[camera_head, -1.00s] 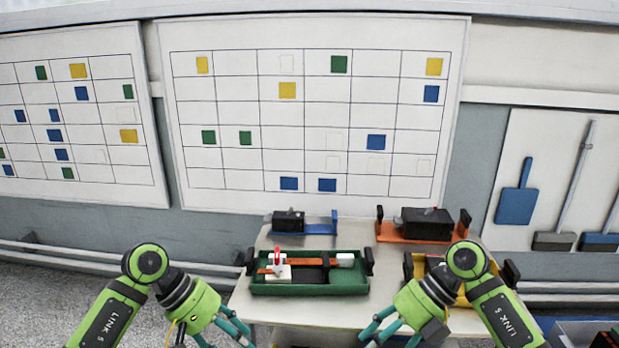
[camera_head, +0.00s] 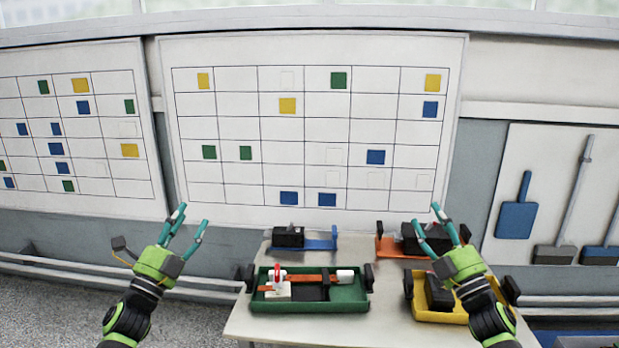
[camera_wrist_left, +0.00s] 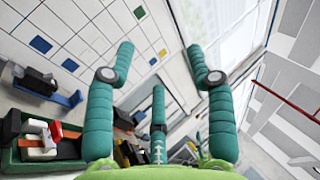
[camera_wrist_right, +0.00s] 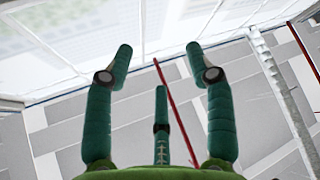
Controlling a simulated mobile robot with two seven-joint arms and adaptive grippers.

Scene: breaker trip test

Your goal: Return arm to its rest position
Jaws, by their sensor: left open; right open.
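My left gripper (camera_head: 184,232) is raised at the left of the head view, fingers spread and pointing up, open and empty. My right gripper (camera_head: 440,230) is raised in front of the right part of the table, also open and empty. The green tray (camera_head: 340,300) sits on the table between the two arms, holding a white block with a red lever (camera_head: 277,273) and an orange bar. The left wrist view also shows the green tray (camera_wrist_left: 70,149) with its red lever. The right wrist view shows only spread fingers (camera_wrist_right: 160,70) against window and ceiling.
The yellow tray (camera_head: 425,312) with a black block stands behind my right gripper. A blue holder (camera_head: 318,244) and an orange holder (camera_head: 388,246), each with a black box, stand at the back. The table (camera_head: 240,322) is bare at its front left. Wall boards (camera_head: 310,110) hang behind.

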